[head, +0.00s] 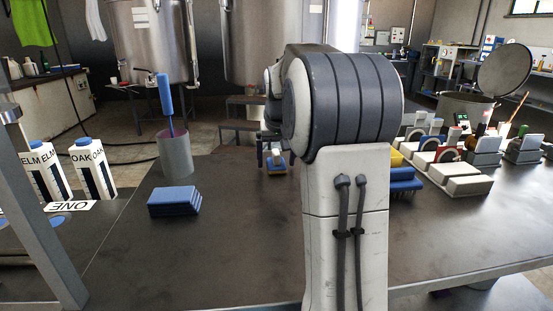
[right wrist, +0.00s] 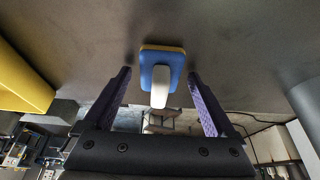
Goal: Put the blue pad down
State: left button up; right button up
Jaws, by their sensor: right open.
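The blue pad (right wrist: 161,74) has a white handle and a yellow layer. In the right wrist view it rests on the dark table surface, between and beyond the two purple-lined fingers of my right gripper (right wrist: 160,92). The fingers are apart and neither touches it. In the head view the pad (head: 277,171) is small, near the table's far edge, just below my right gripper (head: 275,156). My right arm hides part of the table there. My left gripper is not in view.
A blue stack (head: 174,201) and a grey cup (head: 175,154) with a blue-handled brush stand left. ELM and OAK cartons (head: 92,165) are farther left. White blocks and several small items (head: 460,180) crowd the right. The front middle-left of the table (head: 230,250) is clear.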

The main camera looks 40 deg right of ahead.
jog(key=p+v, duration=0.4)
jog(key=v, duration=0.7)
jog(key=shift+w+a, duration=0.25)
jog(key=shift+w, duration=0.15)
jog(key=shift+d, duration=0.1)
